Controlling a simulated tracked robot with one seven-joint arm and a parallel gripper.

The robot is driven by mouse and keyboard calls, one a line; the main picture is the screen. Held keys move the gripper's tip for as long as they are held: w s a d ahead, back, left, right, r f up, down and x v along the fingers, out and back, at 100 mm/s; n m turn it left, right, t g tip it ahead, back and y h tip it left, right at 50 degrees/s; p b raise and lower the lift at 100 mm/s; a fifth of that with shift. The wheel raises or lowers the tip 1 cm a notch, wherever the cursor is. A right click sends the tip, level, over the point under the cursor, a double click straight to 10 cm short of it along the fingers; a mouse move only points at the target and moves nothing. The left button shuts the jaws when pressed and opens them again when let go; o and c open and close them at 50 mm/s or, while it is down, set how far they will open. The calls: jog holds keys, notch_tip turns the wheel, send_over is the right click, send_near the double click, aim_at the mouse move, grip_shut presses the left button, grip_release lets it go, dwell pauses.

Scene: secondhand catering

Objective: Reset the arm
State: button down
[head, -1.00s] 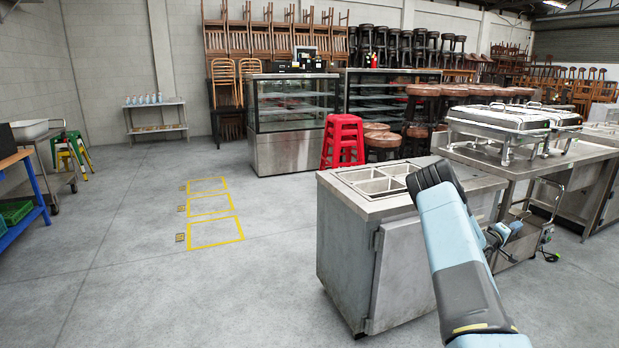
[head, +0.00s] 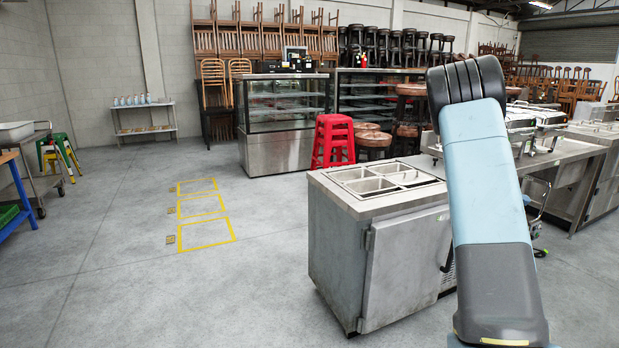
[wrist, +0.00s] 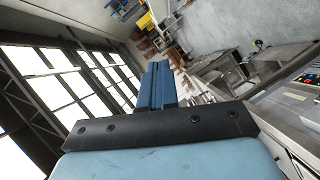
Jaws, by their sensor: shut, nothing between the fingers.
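My arm (head: 485,170) stands raised at the right of the head view, in pale blue and dark grey, with its black ribbed joint at the top. My gripper (wrist: 158,66) shows in the wrist view. Its blue fingers lie together beyond a dark crossbar, with nothing held between them. The gripper cannot be made out in the head view.
A steel counter with wells (head: 328,185) stands close behind my arm. Chafing dishes on a bench behind are partly hidden by the arm. Red stools (head: 333,140) and a glass display case (head: 285,153) stand farther back. The floor at left, with yellow outlines (head: 207,246), is clear.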

jog(key=s+a+r+t+y, duration=0.1)
jog(key=s+a+r+y, duration=0.35)
jog(key=s+a, duration=0.5)
jog(key=s+a+r+t+y, duration=0.1)
jog(key=s+a+r+y, duration=0.5)
jog(key=a, duration=0.7)
jog(key=s+a+r+n+t+y, duration=0.1)
jog(key=s+a+n+t+y, duration=0.3)
jog(key=s+a, duration=1.6)
jog(key=shift+s+a+r+n+y, duration=0.25)
jog(key=shift+a+n+y, duration=0.3)
jog(key=shift+a+n, duration=0.55)
jog(key=shift+a, duration=0.15)
